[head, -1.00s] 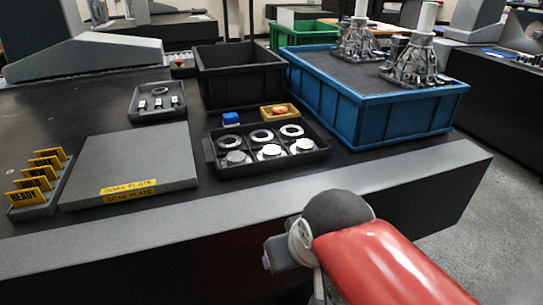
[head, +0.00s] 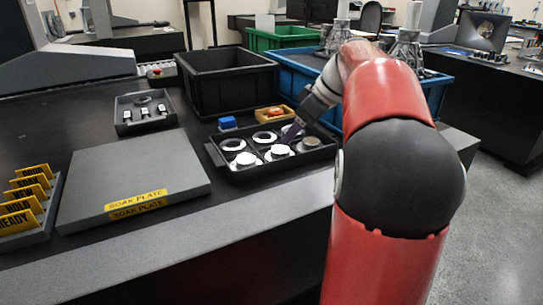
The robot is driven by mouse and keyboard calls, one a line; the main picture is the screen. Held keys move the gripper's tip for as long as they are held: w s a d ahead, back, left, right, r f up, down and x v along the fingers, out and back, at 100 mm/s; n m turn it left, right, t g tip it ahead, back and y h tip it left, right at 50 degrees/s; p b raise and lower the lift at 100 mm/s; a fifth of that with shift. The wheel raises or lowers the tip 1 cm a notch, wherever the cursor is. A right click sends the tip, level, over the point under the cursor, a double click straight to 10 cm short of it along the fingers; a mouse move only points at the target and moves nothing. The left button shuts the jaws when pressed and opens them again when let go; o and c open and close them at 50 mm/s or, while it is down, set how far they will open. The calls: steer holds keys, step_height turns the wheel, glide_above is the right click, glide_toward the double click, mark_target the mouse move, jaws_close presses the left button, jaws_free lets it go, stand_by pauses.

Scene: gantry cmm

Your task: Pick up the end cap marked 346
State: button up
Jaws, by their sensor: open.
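A black tray (head: 214,155) near the table's front edge holds several round end caps and rings in compartments. In its front row are a white cap at the left (head: 245,160), a white cap in the middle (head: 279,151) and a greyer cap at the right (head: 311,142). Rings lie in the back row, at the left (head: 233,144) and middle (head: 265,137). No marking such as 346 is readable on any cap.
A blue block (head: 227,123) and a yellow box (head: 270,114) with an orange item stand behind the tray. A black bin (head: 225,80) and a blue crate (head: 437,95) stand behind these. The soak plate (head: 130,180) lies left, beside yellow signs (head: 20,205).

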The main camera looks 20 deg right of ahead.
mark_target(280, 149)
steer(key=x, duration=0.7)
steer(key=shift+s, duration=0.1)
steer(key=c, duration=1.1)
steer(key=shift+c, duration=0.5)
steer(key=shift+r, duration=0.1)
